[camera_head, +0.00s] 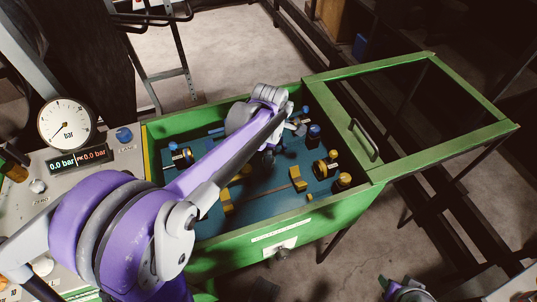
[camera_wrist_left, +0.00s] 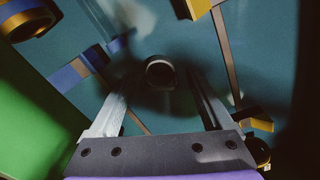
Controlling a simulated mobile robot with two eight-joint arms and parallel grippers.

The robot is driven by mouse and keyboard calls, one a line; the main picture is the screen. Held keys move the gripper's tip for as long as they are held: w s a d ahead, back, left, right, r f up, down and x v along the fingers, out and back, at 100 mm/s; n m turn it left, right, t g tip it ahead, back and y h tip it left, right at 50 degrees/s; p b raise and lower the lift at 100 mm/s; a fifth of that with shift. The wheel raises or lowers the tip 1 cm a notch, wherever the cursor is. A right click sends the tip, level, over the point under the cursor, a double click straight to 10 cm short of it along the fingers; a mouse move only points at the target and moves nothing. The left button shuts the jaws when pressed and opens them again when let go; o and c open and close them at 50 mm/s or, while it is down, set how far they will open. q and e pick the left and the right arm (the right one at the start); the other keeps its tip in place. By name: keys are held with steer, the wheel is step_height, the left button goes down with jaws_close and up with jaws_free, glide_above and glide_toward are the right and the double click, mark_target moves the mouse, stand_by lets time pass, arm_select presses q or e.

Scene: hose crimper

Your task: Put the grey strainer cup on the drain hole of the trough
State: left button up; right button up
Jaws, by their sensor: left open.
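The trough (camera_head: 163,127) is a green box with a blue-teal floor, in the middle of the head view. My left arm reaches over it, and my left gripper is low inside, mostly hidden by the arm there. In the left wrist view my left gripper (camera_wrist_left: 158,88) is open, with its two fingers apart. A small dark round thing with a grey rim (camera_wrist_left: 160,72) shows between and beyond the fingertips. I cannot tell whether it is the strainer cup or the drain hole. No strainer cup can be clearly made out in the head view.
Several blue and yellow fittings, such as a blue knob (camera_head: 314,131) and a yellow one (camera_head: 343,180), stand on the trough floor around my gripper. A green-framed lid (camera_head: 420,63) with a handle is at the right. A gauge (camera_head: 66,122) stands on the panel at left.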

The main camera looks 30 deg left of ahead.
arm_select(q)
step_height(320, 180, up, 12)
steer(key=p, duration=0.1)
steer(key=shift+r, duration=0.15)
steer(key=shift+s+d+p, duration=0.1)
steer(key=shift+p, duration=0.2)
